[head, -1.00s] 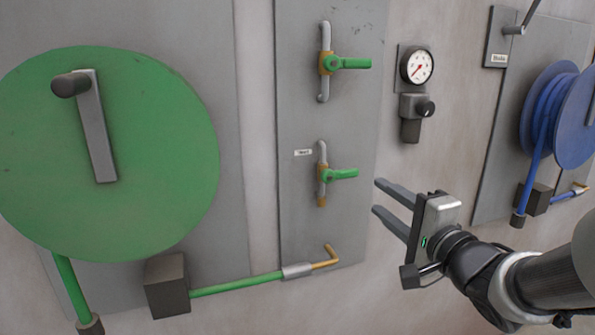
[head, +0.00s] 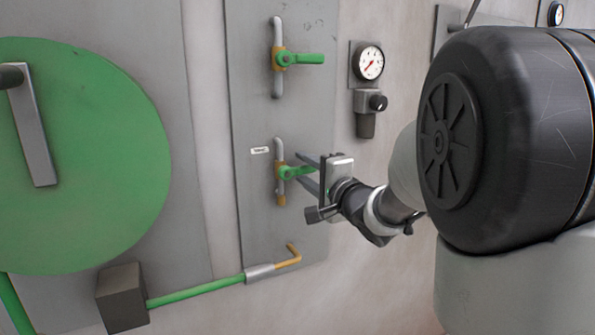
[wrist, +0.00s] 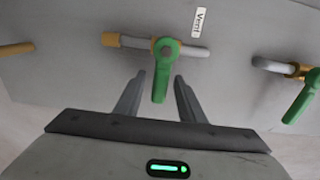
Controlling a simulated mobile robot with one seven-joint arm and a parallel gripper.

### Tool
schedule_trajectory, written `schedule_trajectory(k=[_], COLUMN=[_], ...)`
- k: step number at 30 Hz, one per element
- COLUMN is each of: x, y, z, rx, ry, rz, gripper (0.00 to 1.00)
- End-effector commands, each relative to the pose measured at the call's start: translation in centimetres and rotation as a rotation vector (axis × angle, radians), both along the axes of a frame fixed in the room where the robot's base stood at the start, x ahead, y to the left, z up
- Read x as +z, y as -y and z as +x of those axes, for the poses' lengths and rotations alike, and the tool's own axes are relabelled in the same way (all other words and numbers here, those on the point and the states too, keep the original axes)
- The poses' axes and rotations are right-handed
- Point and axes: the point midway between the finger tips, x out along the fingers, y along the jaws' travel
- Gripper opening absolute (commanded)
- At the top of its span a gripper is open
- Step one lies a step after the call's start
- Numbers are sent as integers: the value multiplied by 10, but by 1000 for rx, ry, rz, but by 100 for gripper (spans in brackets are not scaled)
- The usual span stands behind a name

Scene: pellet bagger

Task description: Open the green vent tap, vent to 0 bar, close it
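The green vent tap (head: 297,170) sits on a vertical pipe on the grey panel, beside a white label (head: 259,150). The wrist view shows the label reads "Vent" (wrist: 201,22). The tap's handle points right, crosswise to its pipe. My gripper (head: 303,169) reaches the handle from the right. In the wrist view my gripper (wrist: 159,78) is open, with one finger on each side of the green handle (wrist: 162,84) and gaps visible. The pressure gauge (head: 370,62) is up and to the right; its red needle points lower left, and its number is too small to read.
A second green tap (head: 305,58) sits above on the same panel (head: 255,215), also crosswise. A black knob (head: 378,102) is under the gauge. A brass nozzle (head: 291,258) with green hose is below the vent tap.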

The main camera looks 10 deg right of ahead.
Motion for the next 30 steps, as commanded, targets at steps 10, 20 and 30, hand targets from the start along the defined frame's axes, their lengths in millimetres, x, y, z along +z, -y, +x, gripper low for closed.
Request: schedule_trajectory(k=[10, 20, 30], x=[0, 1, 10], y=[0, 0, 0], z=[0, -1, -1], rx=[0, 0, -1], ry=[0, 3, 54], rz=[0, -10, -166], gripper=[0, 0, 0])
